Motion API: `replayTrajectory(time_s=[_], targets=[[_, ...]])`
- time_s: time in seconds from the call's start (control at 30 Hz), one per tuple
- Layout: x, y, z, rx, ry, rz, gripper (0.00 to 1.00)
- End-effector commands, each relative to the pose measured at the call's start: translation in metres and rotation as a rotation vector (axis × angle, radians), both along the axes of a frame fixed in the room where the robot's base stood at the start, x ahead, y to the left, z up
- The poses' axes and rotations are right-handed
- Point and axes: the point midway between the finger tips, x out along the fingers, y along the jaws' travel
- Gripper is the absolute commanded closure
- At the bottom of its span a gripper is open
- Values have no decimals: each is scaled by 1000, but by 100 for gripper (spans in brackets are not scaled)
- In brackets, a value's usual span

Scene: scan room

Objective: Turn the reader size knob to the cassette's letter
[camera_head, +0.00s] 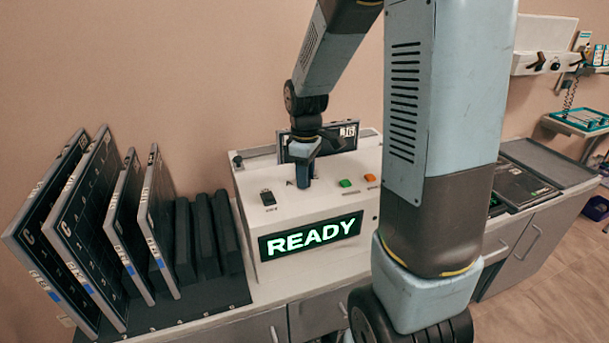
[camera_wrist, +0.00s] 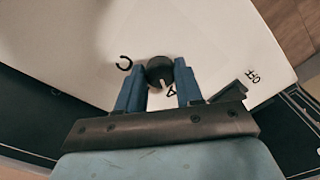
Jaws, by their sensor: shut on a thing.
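The reader (camera_head: 330,205) is a cream box on the counter with a screen (camera_head: 311,236) that reads READY. A dark cassette (camera_head: 325,143) stands at the reader's back; I cannot make out its letter. The size knob (camera_wrist: 158,68) is a black round knob on the reader's top. Its white pointer mark faces the letter A (camera_wrist: 171,93), and a letter C (camera_wrist: 124,62) shows to its left. My gripper (camera_wrist: 161,71) has its blue fingers on either side of the knob and is shut on it. In the head view my gripper (camera_head: 303,178) hides the knob.
A rack (camera_head: 235,290) at the left holds several large cassettes (camera_head: 85,215) and dark slabs. A green button (camera_head: 345,183), an orange button (camera_head: 370,177) and a black switch (camera_head: 268,197) sit close by on the reader. Dark panels (camera_head: 520,183) lie on the right counter.

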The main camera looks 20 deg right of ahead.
Motion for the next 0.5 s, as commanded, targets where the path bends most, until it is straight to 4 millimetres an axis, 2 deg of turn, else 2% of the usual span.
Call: replayTrajectory(time_s=[0.5], targets=[[3,0,2,0,-8,61,95]])
